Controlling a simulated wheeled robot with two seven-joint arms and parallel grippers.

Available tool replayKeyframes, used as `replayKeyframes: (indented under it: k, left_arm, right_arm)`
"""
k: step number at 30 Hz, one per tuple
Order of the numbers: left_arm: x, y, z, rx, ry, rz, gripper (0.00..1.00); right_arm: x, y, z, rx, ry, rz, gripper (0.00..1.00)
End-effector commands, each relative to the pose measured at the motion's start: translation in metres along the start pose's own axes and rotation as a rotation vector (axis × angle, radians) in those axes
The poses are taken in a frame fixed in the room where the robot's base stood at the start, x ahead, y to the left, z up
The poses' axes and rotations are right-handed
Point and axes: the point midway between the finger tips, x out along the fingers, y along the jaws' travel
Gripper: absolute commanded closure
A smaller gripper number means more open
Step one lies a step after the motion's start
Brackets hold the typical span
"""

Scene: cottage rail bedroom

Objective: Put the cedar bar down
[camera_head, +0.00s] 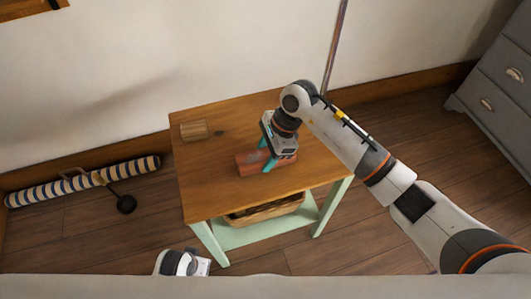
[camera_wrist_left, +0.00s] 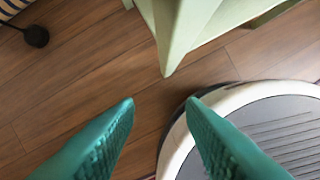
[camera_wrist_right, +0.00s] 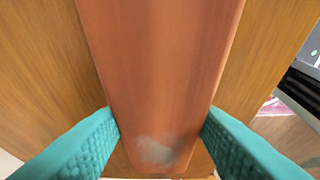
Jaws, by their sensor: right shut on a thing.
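The cedar bar, a reddish-brown block (camera_head: 248,164), is at the tabletop of the wooden table (camera_head: 215,185), near its front middle. My right gripper (camera_head: 267,158) points down from above, its teal fingers shut on the two long sides of the bar. In the right wrist view the bar (camera_wrist_right: 158,65) runs lengthwise between the fingertips, with a pale smudge near its lower end. I cannot tell whether its underside touches the table. My left gripper (camera_wrist_left: 160,108) is open and empty, over the floor in front of the table.
A lighter wooden block (camera_head: 193,130) lies at the table's back left. A wicker basket (camera_head: 265,208) sits on the green shelf below. A striped roll (camera_head: 85,182) and a black round object (camera_head: 126,204) are on the floor at left. Grey drawers (camera_head: 495,85) stand right. The tabletop's left front is clear.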

Motion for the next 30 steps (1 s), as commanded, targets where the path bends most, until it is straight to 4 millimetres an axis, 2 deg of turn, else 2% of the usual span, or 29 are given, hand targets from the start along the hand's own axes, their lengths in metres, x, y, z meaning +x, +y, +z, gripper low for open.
replayKeyframes:
  k: [2,3,6,18,23,30]
  left_arm:
    - [-0.002,0.000,0.002,0.000,-0.004,0.000,0.64]
    - [-0.005,0.000,0.004,0.000,-0.011,0.000,0.64]
    - [-0.007,0.000,0.007,0.000,-0.018,0.000,0.64]
    - [-0.005,0.000,-0.001,-0.001,-0.006,-0.001,0.64]
    - [0.007,0.001,-0.007,0.001,0.004,0.001,0.64]
    - [0.020,-0.001,-0.015,0.003,0.009,-0.002,0.64]
  right_arm:
    - [0.001,0.000,0.000,0.000,0.000,0.001,0.79]
    - [0.000,0.000,0.000,0.000,0.000,0.000,0.48]
    - [0.000,0.000,0.000,0.000,0.000,0.000,0.33]
    - [-0.003,0.000,-0.001,0.000,0.001,0.000,0.33]
    - [-0.033,0.001,0.000,-0.002,-0.003,0.005,0.33]
    - [-0.086,0.001,0.000,0.000,-0.002,0.004,0.33]
